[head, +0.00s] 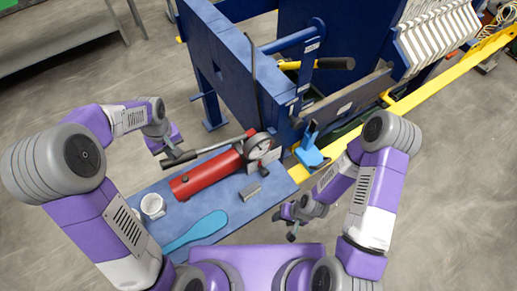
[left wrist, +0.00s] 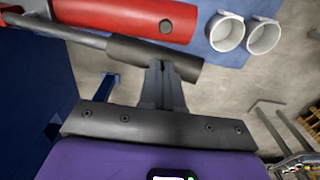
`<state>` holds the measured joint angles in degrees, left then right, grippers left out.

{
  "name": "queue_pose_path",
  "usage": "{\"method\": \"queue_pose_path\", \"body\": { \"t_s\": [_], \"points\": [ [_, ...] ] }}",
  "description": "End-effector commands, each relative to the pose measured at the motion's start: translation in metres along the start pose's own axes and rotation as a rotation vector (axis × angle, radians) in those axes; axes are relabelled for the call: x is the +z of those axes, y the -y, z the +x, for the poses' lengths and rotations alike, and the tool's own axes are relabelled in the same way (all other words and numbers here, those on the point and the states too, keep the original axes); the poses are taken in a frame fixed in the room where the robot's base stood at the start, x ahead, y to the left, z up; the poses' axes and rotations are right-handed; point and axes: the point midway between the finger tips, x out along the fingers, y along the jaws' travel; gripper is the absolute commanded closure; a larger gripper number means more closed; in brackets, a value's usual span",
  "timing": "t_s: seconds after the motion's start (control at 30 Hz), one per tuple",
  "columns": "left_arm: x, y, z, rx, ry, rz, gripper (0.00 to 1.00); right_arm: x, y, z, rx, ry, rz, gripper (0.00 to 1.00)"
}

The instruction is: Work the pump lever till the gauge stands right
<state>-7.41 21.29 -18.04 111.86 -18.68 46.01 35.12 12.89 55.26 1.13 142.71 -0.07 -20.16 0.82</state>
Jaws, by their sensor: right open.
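The red pump (head: 205,175) lies on the blue bench. Its lever ends in a dark grip (head: 182,157) at the left, which crosses the left wrist view (left wrist: 150,58). The lever slopes low along the pump. The round gauge (head: 258,146) stands at the pump's right end; its needle is too small to read. My left gripper (head: 166,150) is at the grip. In the left wrist view its fingers (left wrist: 162,72) are together and their tips overlap the grip; whether they touch it I cannot tell. My right gripper (head: 296,212) is open and empty near the bench's right edge.
The blue press frame (head: 225,60) rises behind. A yellow rail (head: 430,88) runs to the right.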

Motion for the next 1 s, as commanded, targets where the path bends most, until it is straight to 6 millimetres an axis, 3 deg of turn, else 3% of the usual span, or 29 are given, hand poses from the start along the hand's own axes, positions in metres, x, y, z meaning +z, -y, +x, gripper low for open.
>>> {"method": "queue_pose_path", "body": {
  "t_s": [0.03, 0.43, 0.67, 1.0],
  "points": [
    [0.001, 0.000, 0.014, 0.000, 0.003, 0.001, 1.00, -0.001, -0.004, 0.011, 0.000, 0.000, 0.000, 0.50],
    [0.001, 0.008, 0.066, 0.002, 0.003, 0.003, 1.00, -0.002, -0.018, 0.048, 0.000, 0.000, 0.000, 0.50],
    [0.001, 0.005, 0.041, 0.003, 0.001, 0.003, 1.00, -0.001, -0.010, 0.028, 0.000, 0.000, 0.000, 0.50],
    [0.000, -0.005, -0.027, 0.002, 0.000, 0.003, 1.00, 0.001, 0.009, -0.023, 0.000, 0.000, 0.000, 0.50]
  ]
}}
